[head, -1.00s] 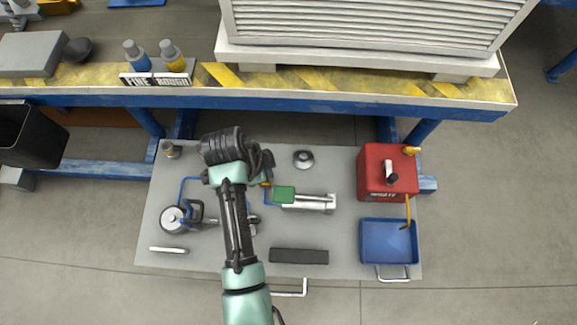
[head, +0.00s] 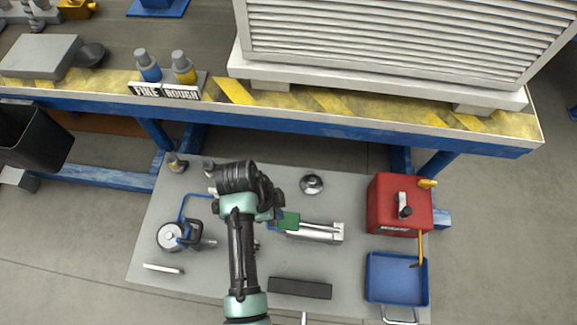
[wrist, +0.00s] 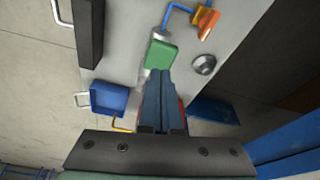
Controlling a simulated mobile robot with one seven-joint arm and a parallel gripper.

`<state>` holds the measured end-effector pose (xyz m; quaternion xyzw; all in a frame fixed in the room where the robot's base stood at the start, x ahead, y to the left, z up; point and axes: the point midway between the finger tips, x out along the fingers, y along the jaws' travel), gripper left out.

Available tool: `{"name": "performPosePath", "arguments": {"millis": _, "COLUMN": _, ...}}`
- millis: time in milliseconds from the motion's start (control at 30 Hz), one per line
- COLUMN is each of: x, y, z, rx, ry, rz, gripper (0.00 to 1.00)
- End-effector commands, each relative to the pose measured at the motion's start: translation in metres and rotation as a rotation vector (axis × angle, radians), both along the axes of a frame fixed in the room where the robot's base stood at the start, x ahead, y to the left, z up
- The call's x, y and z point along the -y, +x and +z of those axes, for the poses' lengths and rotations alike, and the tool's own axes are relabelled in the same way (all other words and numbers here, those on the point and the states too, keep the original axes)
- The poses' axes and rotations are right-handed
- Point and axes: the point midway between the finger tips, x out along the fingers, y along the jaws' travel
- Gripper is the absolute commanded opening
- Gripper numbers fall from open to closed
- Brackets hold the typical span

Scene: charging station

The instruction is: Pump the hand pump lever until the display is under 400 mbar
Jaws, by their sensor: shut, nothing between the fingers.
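A silver cylinder device (head: 318,233) lies on the grey board, with a green panel (head: 289,221) at its left end; I take it for the hand pump. The green panel also shows in the wrist view (wrist: 161,53). No display reading is legible, and I cannot pick out the lever for sure. An orange piece (wrist: 207,20) joins the blue tube in the wrist view. My gripper (wrist: 158,73) is shut and empty, its fingertips just below the green panel in that view; contact cannot be told. In the head view my wrist hides the area left of the panel.
A round gauge-like device (head: 171,237) stands at the left of the board. A red box (head: 400,207) and blue tray (head: 397,281) are at the right. A black bar (head: 300,288) lies in front, and a silver knob (head: 312,184) behind. The blue-framed bench (head: 330,122) overhangs the back.

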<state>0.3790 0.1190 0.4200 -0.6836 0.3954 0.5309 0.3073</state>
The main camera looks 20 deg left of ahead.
Motion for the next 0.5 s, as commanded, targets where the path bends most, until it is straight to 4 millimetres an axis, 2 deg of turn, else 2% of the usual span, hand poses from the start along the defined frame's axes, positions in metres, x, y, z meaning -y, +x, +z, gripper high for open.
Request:
{"name": "performPosePath", "arguments": {"millis": 33, "x": 0.001, "y": 0.0, "z": -0.012, "rx": 0.0, "ry": 0.0, "rz": 0.0, "gripper": 0.0}}
{"name": "performPosePath", "arguments": {"millis": 300, "x": 0.008, "y": 0.004, "z": -0.043, "rx": 0.0, "ry": 0.0, "rz": 0.0, "gripper": 0.0}}
{"name": "performPosePath", "arguments": {"millis": 500, "x": 0.011, "y": 0.006, "z": -0.053, "rx": 0.0, "ry": 0.0, "rz": 0.002, "gripper": 0.0}}
